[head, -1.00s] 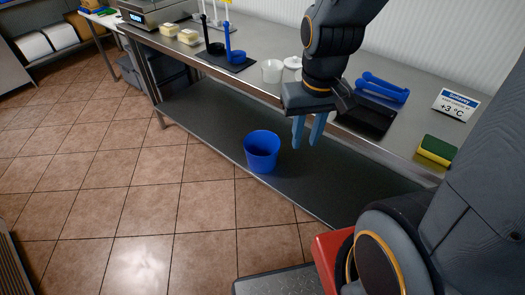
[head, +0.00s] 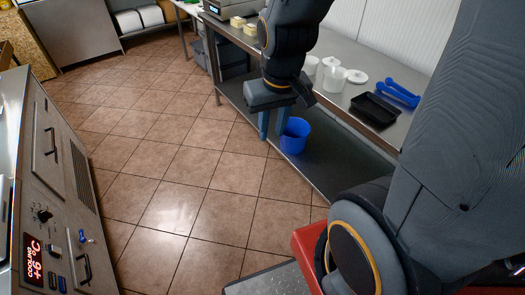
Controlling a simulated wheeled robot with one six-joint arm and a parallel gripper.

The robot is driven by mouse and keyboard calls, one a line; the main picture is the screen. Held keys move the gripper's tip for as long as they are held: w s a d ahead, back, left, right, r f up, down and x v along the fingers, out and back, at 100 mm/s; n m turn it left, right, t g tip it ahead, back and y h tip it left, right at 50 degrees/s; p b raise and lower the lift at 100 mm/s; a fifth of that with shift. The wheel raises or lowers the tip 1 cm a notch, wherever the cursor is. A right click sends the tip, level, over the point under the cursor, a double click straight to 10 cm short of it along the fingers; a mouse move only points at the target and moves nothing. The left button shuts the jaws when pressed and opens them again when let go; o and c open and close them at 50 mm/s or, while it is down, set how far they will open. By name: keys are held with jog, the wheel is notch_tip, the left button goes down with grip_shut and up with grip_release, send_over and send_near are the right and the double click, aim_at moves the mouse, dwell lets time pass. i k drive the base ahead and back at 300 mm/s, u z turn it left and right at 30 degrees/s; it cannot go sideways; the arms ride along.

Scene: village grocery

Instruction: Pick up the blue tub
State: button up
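The blue tub (head: 295,137) stands upright on the dark lower shelf (head: 345,163) of the steel counter, at the shelf's front edge. My gripper (head: 273,125) points down in front of the tub's left side, its two blue-grey fingers apart with a gap between them. One finger overlaps the tub's left rim in the picture; I cannot tell whether they touch. Nothing shows between the fingers. Part of the tub's left side is hidden behind the finger.
The steel counter top (head: 350,57) overhangs the shelf. It carries white tubs (head: 333,78), a black tray (head: 375,110) and a blue-handled item (head: 398,93). A cooling cabinet (head: 50,190) stands at the left. The tiled floor (head: 190,160) between is clear.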

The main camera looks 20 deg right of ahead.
aim_at(293, 141)
jog(key=u, duration=0.55)
jog(key=k, duration=0.8)
jog(key=u, duration=0.75)
jog(key=i, duration=1.55)
jog(key=z, duration=0.7)
jog(key=i, duration=0.95)
jog(key=z, duration=1.6)
jog(key=i, duration=0.5)
jog(key=z, duration=0.35)
